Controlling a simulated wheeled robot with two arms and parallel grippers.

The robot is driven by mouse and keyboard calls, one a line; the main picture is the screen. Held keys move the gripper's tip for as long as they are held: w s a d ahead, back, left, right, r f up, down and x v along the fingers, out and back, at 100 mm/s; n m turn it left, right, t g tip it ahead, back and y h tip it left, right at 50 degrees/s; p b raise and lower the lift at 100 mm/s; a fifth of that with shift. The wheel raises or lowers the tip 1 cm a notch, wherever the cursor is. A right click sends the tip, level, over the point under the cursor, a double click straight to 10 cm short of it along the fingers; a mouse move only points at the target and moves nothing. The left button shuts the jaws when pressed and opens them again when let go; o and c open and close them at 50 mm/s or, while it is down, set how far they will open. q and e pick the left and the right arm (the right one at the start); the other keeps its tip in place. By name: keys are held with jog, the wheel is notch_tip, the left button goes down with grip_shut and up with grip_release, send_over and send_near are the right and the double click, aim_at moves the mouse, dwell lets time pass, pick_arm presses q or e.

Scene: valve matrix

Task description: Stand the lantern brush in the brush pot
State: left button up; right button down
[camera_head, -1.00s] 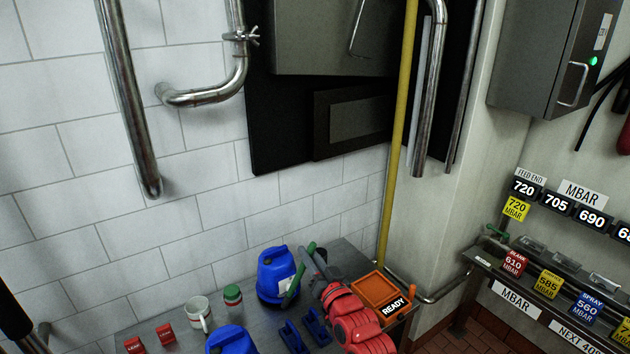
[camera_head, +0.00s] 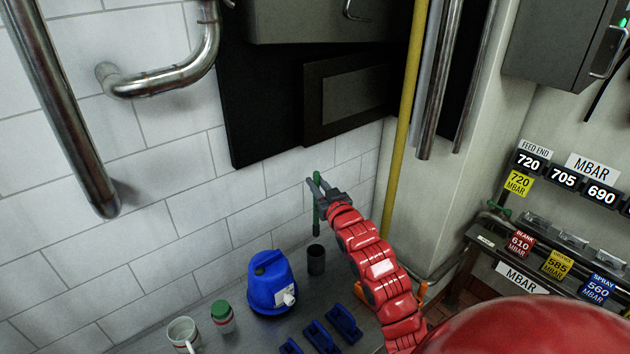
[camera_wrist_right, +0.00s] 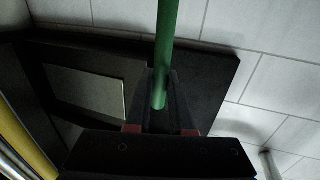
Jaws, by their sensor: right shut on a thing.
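The lantern brush (camera_head: 316,216) is a slim green rod, hanging nearly upright in the head view. My right gripper (camera_head: 318,187) is shut on it near its upper part. Its green handle (camera_wrist_right: 166,50) also shows between the fingers in the right wrist view. The brush pot (camera_head: 316,262) is a small dark cylinder on the counter near the wall. The brush's lower end shows just above the pot in the picture, with a small gap; the depth between them is hard to judge. My left gripper is not in view.
A blue jug-like container (camera_head: 272,290) stands left of the pot. A green-lidded jar (camera_head: 222,316) and a pale mug (camera_head: 183,335) are farther left. Several blue blocks (camera_head: 342,322) lie in front. A yellow vertical pipe (camera_head: 403,130) rises behind my right arm.

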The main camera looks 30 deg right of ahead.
aim_at(317, 219)
notch_tip(317, 219, down, 6)
jog(key=shift+w+r+b, duration=0.15)
jog(key=shift+r+b, duration=0.1)
jog(key=shift+b, duration=0.75)
notch_tip(317, 219, down, 7)
jog(key=b, duration=0.5)
jog(key=shift+r+b, duration=0.15)
jog(key=shift+b, duration=0.25)
jog(key=c, duration=0.7)
grip_release()
